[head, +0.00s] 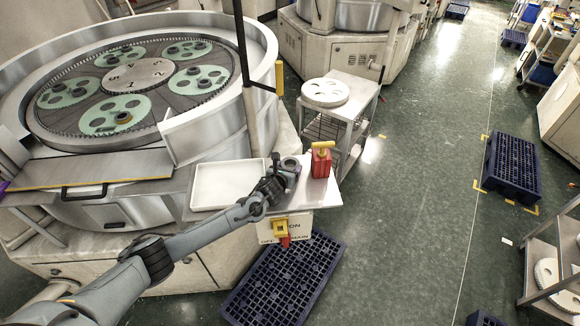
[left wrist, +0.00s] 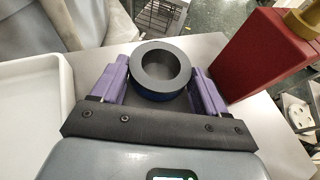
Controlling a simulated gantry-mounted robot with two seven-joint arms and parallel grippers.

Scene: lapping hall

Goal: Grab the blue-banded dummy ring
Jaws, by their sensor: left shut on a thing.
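The dark grey ring with a blue band round its side (left wrist: 160,88) is between the purple fingers of my left gripper (left wrist: 160,78) in the left wrist view. The fingers close on it from both sides, and its round hole faces the camera. In the head view my left gripper (head: 287,166) is over the small light side table (head: 318,194), and the ring is hard to make out there. I cannot tell whether the ring touches the tabletop. My right gripper is not in view.
A white tray (head: 229,206) lies left of the gripper. A red block-shaped item with a yellow top (head: 321,162) stands close on its right. A dark pole (head: 244,80) rises behind. The large lapping machine (head: 221,122) fills the left. Blue crate-like pallets (head: 286,281) lie on the floor.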

